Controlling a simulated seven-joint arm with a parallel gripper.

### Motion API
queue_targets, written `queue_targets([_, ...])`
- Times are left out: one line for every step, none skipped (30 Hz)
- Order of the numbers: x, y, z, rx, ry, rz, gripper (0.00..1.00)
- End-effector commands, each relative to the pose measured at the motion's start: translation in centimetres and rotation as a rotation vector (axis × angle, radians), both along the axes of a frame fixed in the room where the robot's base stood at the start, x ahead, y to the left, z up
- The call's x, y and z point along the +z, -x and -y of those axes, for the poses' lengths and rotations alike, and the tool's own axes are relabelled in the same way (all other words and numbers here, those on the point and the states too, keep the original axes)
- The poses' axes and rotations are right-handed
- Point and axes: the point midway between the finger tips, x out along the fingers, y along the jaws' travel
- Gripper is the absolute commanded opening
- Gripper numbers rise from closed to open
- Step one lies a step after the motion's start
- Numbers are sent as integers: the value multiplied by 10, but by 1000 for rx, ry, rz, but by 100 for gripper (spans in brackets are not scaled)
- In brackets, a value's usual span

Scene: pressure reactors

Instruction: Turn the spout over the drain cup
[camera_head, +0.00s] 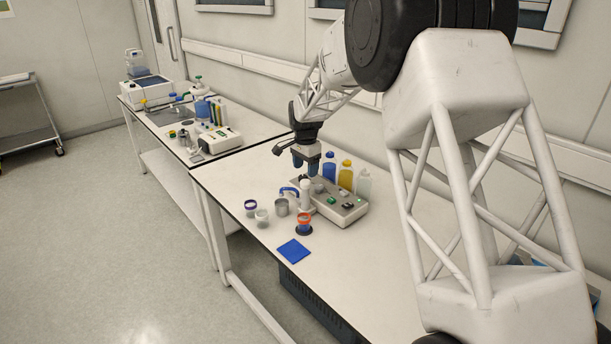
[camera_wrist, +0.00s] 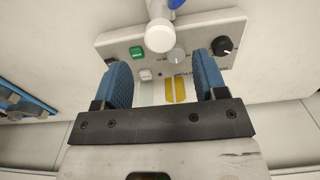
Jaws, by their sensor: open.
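The blue spout (camera_head: 289,190) sticks out to the left from the top of a white column (camera_head: 306,195) on the reactor unit. In the wrist view the white column (camera_wrist: 159,37) is at the top, with a bit of the blue spout (camera_wrist: 176,3) at the edge. A grey metal cup (camera_head: 281,208) stands below the spout's end; I cannot tell whether it is the drain cup. My gripper (camera_head: 307,168) is open and empty, above the unit. In the wrist view its blue pads (camera_wrist: 163,75) straddle the unit's panel beyond, with the column past the fingertips.
The unit's panel has a green button (camera_wrist: 137,52) and a black knob (camera_wrist: 222,45). A clear cup (camera_head: 262,218), a purple-rimmed cup (camera_head: 250,209) and an orange-rimmed cup (camera_head: 304,226) stand nearby. A blue mat (camera_head: 293,251) lies in front.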

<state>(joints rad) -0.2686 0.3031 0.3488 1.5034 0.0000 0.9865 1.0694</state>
Motion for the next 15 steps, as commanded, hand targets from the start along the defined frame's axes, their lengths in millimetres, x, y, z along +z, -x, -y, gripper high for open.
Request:
queue_targets([6, 0, 0, 0, 0, 1, 66])
queue_targets([9, 0, 0, 0, 0, 1, 66])
queue_targets([12, 0, 0, 0, 0, 1, 66])
queue_targets([14, 0, 0, 0, 0, 1, 66])
queue_targets([16, 0, 0, 0, -1, 1, 66])
queue_targets([18, 0, 0, 0, 0, 0, 66])
queue_targets([19, 0, 0, 0, 0, 0, 66])
queue_targets([20, 0, 0, 0, 0, 0, 66])
queue_targets([21, 0, 0, 0, 0, 0, 66])
queue_targets([21, 0, 0, 0, 0, 0, 66])
queue_targets([22, 0, 0, 0, 1, -1, 66])
queue_targets([22, 0, 0, 0, 0, 0, 66])
queue_targets([22, 0, 0, 0, 0, 0, 66])
queue_targets([22, 0, 0, 0, 0, 0, 66])
queue_targets([22, 0, 0, 0, 0, 0, 66])
